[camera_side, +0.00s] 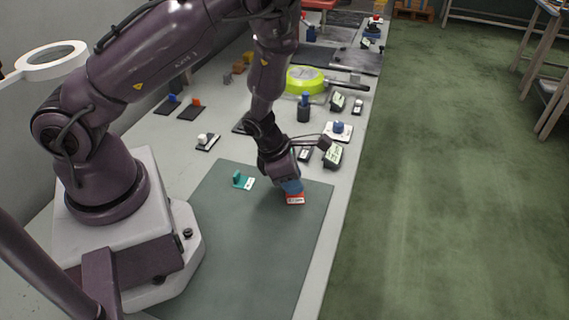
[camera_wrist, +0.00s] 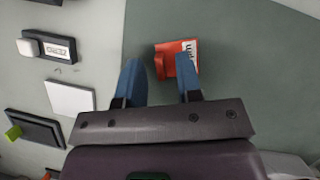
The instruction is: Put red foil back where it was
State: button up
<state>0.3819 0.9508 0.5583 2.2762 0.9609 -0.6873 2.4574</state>
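The red foil (camera_side: 295,199) is a small red tile with a raised grip and a white label. It lies on the grey-green mat (camera_side: 265,265), near the mat's right side. In the wrist view the red foil (camera_wrist: 172,50) lies just ahead of the fingers, with its raised grip in line with the gap between them. My gripper (camera_side: 291,188) points down close over the foil. Its two blue fingers (camera_wrist: 159,65) are spread apart and nothing is held between them. Whether a finger touches the foil cannot be told.
A teal piece (camera_side: 243,181) with a white label lies left on the mat. Black holders, one with a white knob (camera_side: 203,139), and a blue-knobbed white square (camera_side: 339,130) stand beyond. A yellow-green round pan (camera_side: 305,79) is farther back. The mat's front part is clear.

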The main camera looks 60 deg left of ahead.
jog(key=s+a+r+n+t+y, duration=0.1)
jog(key=a+r+n+t+y, duration=0.1)
jog(key=r+n, duration=1)
jog(key=s+a+r+n+t+y, duration=0.1)
jog(key=s+a+r+n+y, duration=0.15)
jog(key=r+n, duration=0.9)
jog(key=s+d+r+n+h, duration=0.1)
jog(key=s+d+r+n, duration=0.2)
jog(key=s+r+n, duration=0.2)
jog(key=s+d+r+n+g+h, duration=0.1)
jog(key=s+d+r+n, duration=0.2)
jog(key=n, duration=0.9)
jog(key=shift+s+d+r+g+h, duration=0.35)
jog(key=shift+s+r, duration=0.6)
jog(key=shift+s, duration=0.25)
